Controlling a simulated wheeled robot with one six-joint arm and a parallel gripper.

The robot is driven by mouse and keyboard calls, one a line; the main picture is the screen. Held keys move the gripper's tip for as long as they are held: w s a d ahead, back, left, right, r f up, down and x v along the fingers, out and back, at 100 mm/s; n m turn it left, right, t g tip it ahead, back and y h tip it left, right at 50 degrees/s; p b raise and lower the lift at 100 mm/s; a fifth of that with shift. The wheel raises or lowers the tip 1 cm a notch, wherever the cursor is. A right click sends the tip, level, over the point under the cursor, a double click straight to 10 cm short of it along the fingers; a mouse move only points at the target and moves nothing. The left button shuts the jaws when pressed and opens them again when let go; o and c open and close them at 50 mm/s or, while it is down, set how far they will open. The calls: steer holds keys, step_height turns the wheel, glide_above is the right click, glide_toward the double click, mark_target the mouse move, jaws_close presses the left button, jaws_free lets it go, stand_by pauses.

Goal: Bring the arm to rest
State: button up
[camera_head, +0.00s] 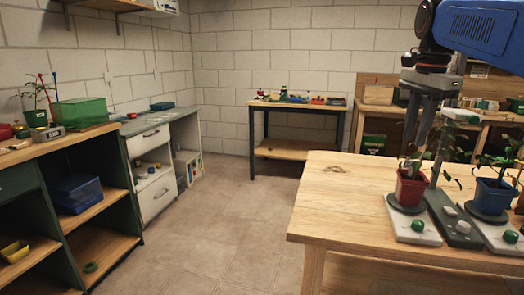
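My blue arm reaches in at the top right. My grey gripper (417,146) points down above and behind the red pot. Its two fingers stand apart with nothing seen between them, so it looks open. The red pot (410,188) holds a green seedling and stands upright on a round dark pad on a white panel (414,230) with a green button. The fingertips overlap the top of its leaves in the picture; I cannot tell whether they touch.
A blue pot (492,195) with a seedling stands close by on the right of the wooden table (325,200). The table's left part is bare. A shelf unit (90,200) stands at left, and a small table (298,105) at the back. The floor (220,210) between is open.

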steer(key=s+a+f+n+t, duration=0.1)
steer(key=s+a+f+n, duration=0.2)
steer(key=f, duration=0.7)
steer(key=s+a+f+n+t, duration=0.1)
steer(key=s+a+f+n, duration=0.2)
steer(key=s+f+n, duration=0.4)
steer(key=s+a+f+n+t, duration=0.1)
steer(key=s+a+f+n, duration=0.2)
steer(key=s+f, duration=1)
steer(key=shift+a+f+n, duration=0.3)
steer(key=shift+f+n, duration=0.05)
steer(key=shift+n, duration=0.75)
